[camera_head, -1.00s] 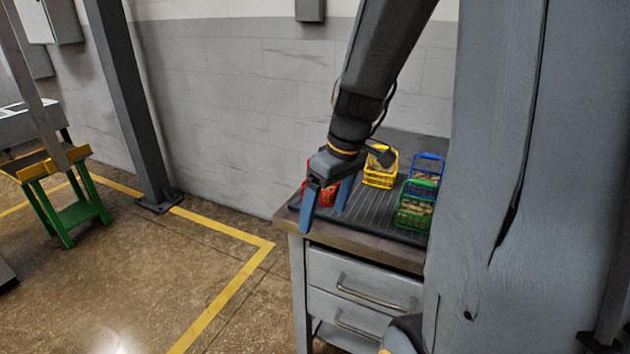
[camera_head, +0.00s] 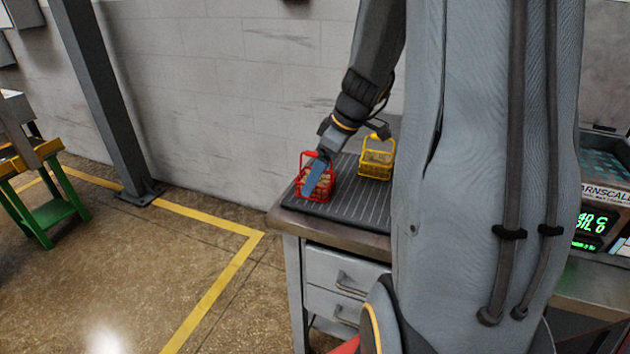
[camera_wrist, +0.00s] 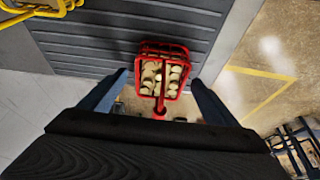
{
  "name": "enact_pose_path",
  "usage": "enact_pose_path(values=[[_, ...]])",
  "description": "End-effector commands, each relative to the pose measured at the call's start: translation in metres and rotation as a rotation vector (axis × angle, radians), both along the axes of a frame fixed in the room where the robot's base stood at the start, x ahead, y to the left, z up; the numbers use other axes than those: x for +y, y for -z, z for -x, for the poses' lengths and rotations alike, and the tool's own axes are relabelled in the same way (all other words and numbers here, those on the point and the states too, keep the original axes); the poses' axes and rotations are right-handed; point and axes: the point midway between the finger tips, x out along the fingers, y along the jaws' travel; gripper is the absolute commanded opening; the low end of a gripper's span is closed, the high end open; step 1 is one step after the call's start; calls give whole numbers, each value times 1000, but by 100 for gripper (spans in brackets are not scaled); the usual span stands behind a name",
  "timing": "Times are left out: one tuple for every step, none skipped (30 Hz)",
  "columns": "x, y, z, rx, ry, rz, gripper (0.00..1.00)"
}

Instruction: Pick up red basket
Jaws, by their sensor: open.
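The red basket (camera_head: 318,184) stands on the dark ribbed mat (camera_head: 346,205) at the left end of the workbench and holds several small pale pieces. In the wrist view the red basket (camera_wrist: 163,72) lies between and ahead of the two blue fingers, with its handle towards my gripper. My gripper (camera_wrist: 160,95) is open, one finger on each side of the handle. In the head view my gripper (camera_head: 318,178) overlaps the basket and one blue finger covers part of it. I cannot tell whether the fingers touch it.
A yellow basket (camera_head: 376,165) stands on the mat to the right of the red one; it also shows at the wrist view's top left (camera_wrist: 40,8). Drawers (camera_head: 340,272) are under the bench (camera_head: 300,222). A scale with a green display (camera_head: 597,222) stands at the right.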

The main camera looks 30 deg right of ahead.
Motion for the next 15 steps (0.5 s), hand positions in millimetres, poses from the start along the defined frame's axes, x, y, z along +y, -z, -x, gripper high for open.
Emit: enact_pose_path(values=[[2, 6, -2, 2, -1, -2, 83], [3, 9, -3, 1, -1, -1, 83], [4, 12, -4, 2, -2, -1, 83], [5, 14, -5, 2, -3, -1, 83], [5, 16, -6, 1, -3, -1, 83], [6, 17, -6, 0, -2, 0, 83], [6, 17, -7, 0, -2, 1, 83], [6, 18, -7, 0, -2, 1, 83], [6, 18, -7, 0, -2, 1, 83], [6, 18, -7, -1, -3, 1, 83], [6, 18, -7, -1, -3, 1, 83], [6, 18, -7, -1, -3, 1, 83], [6, 18, -7, -1, -3, 1, 83], [6, 18, -7, -1, -3, 1, 79], [6, 18, -7, -1, -3, 1, 73]])
